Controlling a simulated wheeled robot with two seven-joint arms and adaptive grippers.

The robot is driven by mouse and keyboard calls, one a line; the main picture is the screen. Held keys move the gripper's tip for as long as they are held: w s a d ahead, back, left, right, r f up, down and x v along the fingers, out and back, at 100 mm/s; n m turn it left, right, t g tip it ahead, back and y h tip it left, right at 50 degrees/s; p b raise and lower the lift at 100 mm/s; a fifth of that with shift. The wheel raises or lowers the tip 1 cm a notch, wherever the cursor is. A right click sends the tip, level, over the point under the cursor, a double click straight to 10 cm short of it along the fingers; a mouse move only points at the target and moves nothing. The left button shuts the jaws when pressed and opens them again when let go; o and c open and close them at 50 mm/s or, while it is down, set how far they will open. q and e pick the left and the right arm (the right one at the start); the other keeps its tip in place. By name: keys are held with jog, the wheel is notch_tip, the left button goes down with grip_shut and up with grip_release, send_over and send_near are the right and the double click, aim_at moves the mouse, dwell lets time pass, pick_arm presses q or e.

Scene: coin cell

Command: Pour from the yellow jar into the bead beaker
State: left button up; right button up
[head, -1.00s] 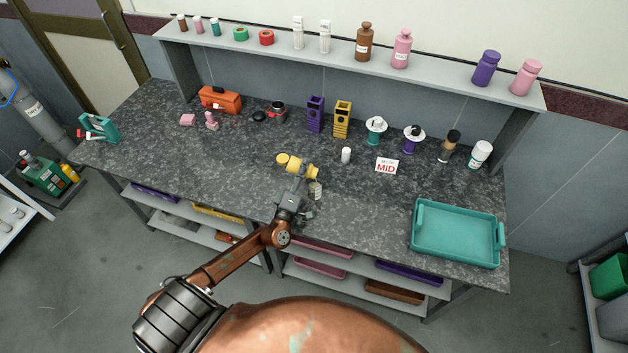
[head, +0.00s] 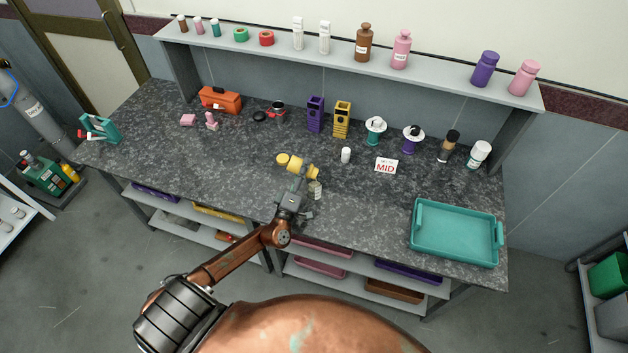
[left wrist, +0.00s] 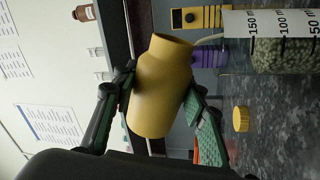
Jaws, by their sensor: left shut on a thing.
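The yellow jar (head: 304,169) is in my left gripper (head: 301,176), above the bench near its front. The bead beaker (head: 317,190) stands on the bench to the jar's right. The left wrist view shows it closer (left wrist: 285,58), with volume marks and pale beads inside. The jar's mouth is above rim level, close to the beaker. A thin pale strip lies between them; I cannot tell whether it is spout or stream. The jar's contents are hidden.
A yellow cap (head: 282,159) lies on the bench beside the jar. A small white bottle (head: 346,155) and a MID sign (head: 386,166) stand to the right. A teal tray (head: 455,232) is at the right end. Purple (head: 315,115) and yellow (head: 342,119) racks stand behind.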

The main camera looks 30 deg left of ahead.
pick_arm(q)
jog(key=shift+d+r+m+p, duration=0.15)
jog(key=shift+r+m+p, duration=0.05)
jog(key=shift+m+p, duration=0.35)
dwell(0.9)
